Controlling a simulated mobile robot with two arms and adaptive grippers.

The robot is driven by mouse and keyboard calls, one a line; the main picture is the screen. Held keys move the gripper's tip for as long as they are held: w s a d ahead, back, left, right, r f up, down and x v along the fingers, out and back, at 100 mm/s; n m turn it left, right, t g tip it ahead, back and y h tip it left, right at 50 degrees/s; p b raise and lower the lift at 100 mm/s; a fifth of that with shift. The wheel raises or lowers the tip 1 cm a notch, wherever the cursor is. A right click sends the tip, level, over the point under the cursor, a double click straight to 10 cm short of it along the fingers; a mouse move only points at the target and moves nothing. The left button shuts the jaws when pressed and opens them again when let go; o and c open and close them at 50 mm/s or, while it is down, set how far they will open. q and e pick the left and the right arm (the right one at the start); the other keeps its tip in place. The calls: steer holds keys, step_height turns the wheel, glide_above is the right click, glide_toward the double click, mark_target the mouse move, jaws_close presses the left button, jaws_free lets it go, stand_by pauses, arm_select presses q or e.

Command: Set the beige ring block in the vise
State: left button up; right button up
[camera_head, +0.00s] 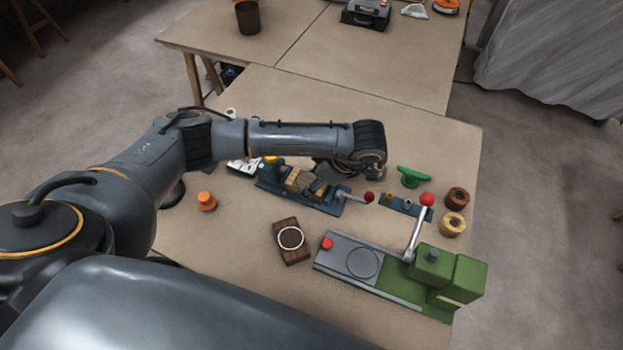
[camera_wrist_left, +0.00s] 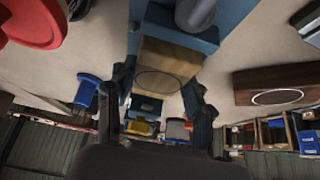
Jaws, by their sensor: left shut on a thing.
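The beige ring block (camera_head: 297,180) is a tan wooden block, partly hidden by my gripper and arm in the head view. In the left wrist view the beige ring block (camera_wrist_left: 165,65) shows a thin dark ring on its face. The blue vise (camera_head: 272,188) is under and around it, with a red-knobbed handle at its right end. The vise body (camera_wrist_left: 225,15) also shows behind the block in the wrist view. My left gripper (camera_wrist_left: 160,88) is shut on the block, a finger on each side. I cannot tell whether the block is fully seated. My right gripper is not in view.
A dark brown ring block (camera_head: 290,258) lies in front of the vise. A green and grey lever machine (camera_head: 400,275) stands at front right. An orange cup-like piece (camera_head: 206,201) is at left; a small blue peg plate (camera_head: 416,209) and two rings (camera_head: 452,224) are at right.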

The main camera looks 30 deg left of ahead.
arm_select(q)
steer(key=o, duration=0.9)
steer(key=shift+o, duration=0.2)
steer(key=p+v, duration=0.5)
steer(key=v, duration=0.6)
steer(key=shift+p, duration=0.35)
steer(key=shift+s, duration=0.1)
